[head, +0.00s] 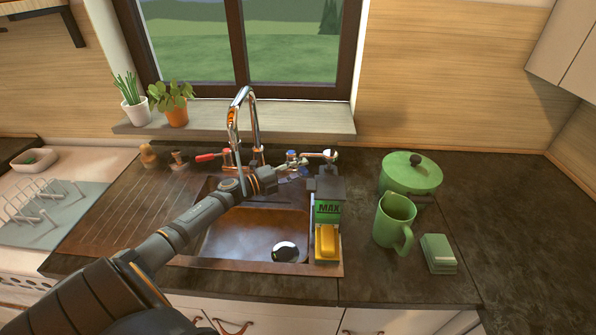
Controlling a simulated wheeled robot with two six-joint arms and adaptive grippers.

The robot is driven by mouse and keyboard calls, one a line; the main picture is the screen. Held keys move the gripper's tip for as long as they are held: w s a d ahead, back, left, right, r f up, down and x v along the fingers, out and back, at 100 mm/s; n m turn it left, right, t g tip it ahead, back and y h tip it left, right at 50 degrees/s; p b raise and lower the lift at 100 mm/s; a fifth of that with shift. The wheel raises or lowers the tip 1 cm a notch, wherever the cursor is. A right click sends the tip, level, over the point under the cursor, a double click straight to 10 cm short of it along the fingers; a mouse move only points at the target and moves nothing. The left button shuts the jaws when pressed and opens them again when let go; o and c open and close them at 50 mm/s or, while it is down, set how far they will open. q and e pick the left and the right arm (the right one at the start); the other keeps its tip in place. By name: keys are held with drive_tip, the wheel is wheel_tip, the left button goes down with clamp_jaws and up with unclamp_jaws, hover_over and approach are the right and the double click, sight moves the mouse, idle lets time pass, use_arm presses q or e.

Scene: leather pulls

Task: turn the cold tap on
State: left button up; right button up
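The chrome tap (254,125) rises in a tall arch behind the sink. Its hot side has a red lever (206,157) pointing left. Its cold side, marked blue (291,156), has a lever pointing right, ending near a round shiny knob (329,155). My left arm reaches across the sink from the lower left. My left gripper (284,177) is just in front of and below the cold side, small and partly lost against the dark sink edge. I cannot tell whether its fingers are apart or whether it touches the tap. My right gripper is not in view.
The brown sink (255,233) lies under my arm. A green and black caddy marked MAX (327,211) with a yellow sponge (327,243) stands at its right. A green pot (411,174), green jug (392,220) and green block (438,253) stand farther right. Plants (176,106) line the sill.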

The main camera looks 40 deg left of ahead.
use_arm(q)
drive_tip(key=shift+o, duration=0.3)
drive_tip(key=shift+f, duration=0.1)
drive_tip(key=shift+s+a+f, duration=0.1)
drive_tip(key=shift+s+a, duration=0.05)
drive_tip(key=shift+s, duration=0.2)
drive_tip(key=v, duration=1.1)
drive_tip(key=shift+s, duration=0.15)
drive_tip(key=shift+a, duration=0.1)
